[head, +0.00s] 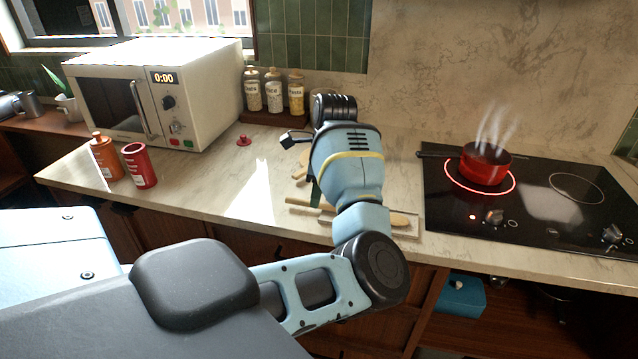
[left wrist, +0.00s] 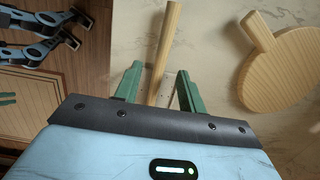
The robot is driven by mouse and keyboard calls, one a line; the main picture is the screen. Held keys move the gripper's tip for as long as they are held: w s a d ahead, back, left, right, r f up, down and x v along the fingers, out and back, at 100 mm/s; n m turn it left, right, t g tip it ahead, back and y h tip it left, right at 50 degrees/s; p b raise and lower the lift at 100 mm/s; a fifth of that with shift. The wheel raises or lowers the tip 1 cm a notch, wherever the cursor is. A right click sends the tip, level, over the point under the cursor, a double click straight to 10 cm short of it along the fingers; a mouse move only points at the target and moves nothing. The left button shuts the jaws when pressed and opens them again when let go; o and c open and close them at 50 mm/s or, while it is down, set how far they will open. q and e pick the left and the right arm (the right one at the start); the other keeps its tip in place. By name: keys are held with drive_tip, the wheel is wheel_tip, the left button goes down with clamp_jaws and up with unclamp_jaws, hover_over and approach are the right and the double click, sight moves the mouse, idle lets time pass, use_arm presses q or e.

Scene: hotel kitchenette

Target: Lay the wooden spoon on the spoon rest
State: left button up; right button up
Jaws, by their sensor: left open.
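The wooden spoon lies on the counter in the head view, its handle (head: 298,202) left of my forearm and its oval bowl (head: 399,219) to the right. My arm hides its middle. The bowl is over or on a pale flat piece (head: 408,233), probably the spoon rest; contact cannot be told. My left gripper (head: 318,195) is mostly hidden behind my arm in the head view. In the left wrist view, its green fingers (left wrist: 160,70) are open, with the spoon handle (left wrist: 171,35) between them and a gap at the right finger.
A wooden board (left wrist: 273,65) lies beside the gripper. A steaming red pot (head: 486,164) stands on the lit hob (head: 540,215) at right. Jars (head: 274,92), a microwave (head: 165,95) and two red-orange canisters (head: 138,166) stand left.

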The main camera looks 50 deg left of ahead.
use_arm(q)
wheel_tip(320, 180, up, 8)
drive_tip(key=d, duration=0.1)
drive_tip(key=shift+w+f, duration=0.15)
drive_tip(key=shift+w, duration=0.15)
use_arm(e)
drive_tip(key=shift+s+f, duration=0.25)
drive_tip(key=shift+f, duration=0.05)
use_arm(q)
drive_tip(key=shift+f, duration=0.1)
use_arm(e)
drive_tip(key=shift+s+a, duration=0.1)
